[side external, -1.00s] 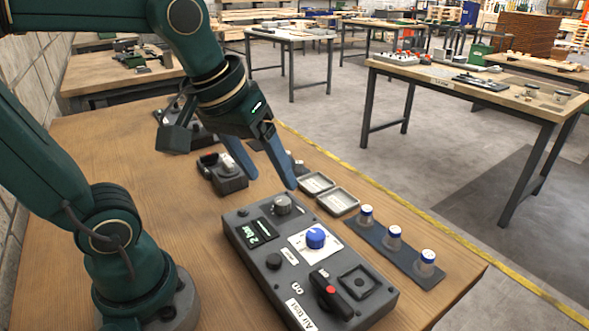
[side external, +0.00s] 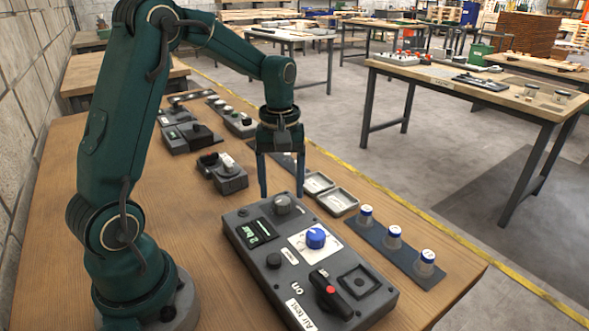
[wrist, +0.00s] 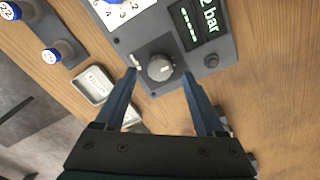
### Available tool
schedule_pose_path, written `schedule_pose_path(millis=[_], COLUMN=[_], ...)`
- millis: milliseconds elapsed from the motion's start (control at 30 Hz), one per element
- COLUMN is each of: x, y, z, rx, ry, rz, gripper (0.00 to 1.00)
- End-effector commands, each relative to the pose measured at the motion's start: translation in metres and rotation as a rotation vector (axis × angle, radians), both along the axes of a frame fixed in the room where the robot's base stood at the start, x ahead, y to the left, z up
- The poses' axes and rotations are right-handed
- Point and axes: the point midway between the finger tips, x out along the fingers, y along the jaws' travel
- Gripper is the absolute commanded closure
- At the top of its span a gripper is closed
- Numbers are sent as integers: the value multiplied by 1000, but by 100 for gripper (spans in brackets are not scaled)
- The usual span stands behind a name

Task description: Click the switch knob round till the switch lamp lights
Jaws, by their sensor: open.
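A grey box labelled "Air test" (side external: 262,286) lies on the wooden bench. Its grey round knob (side external: 282,204) is at the far end; in the wrist view this knob (wrist: 160,67) shows between my fingertips. My gripper (side external: 281,192) is open, pointing down just above the grey knob, and holds nothing; contact cannot be told. A blue knob (side external: 315,238) sits on a white numbered dial. A black lever with a red spot (side external: 331,293) is at the near end. Which of these is the switch knob is not clear, and no lit lamp is plain to see.
A small display (wrist: 194,24) reads in bar beside the grey knob. An open grey case (side external: 338,201) and a strip of blue-capped vials (side external: 394,236) lie right of the box. Other small devices (side external: 228,177) stand behind. Bare wood is on the left.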

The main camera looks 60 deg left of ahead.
Motion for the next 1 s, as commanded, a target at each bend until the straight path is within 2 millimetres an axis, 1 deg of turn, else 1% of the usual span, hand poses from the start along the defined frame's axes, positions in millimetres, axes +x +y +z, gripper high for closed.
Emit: schedule_pose_path(millis=[33,100,200,500,567,600,700,1000], x=[-1,0,0,0,0,0,0,0], y=[0,0,0,0,0,0,0,0], z=[-7,-14,-21,-24,-24,-24,-24,-23], rx=[-2,-1,-1,0,0,0,0,0], ry=[5,3,2,-1,-1,-1,-1,-1], rz=[-1,-1,-1,-2,-2,-2,-2,-36], gripper=[28,28,28,28,51,66,100,100])
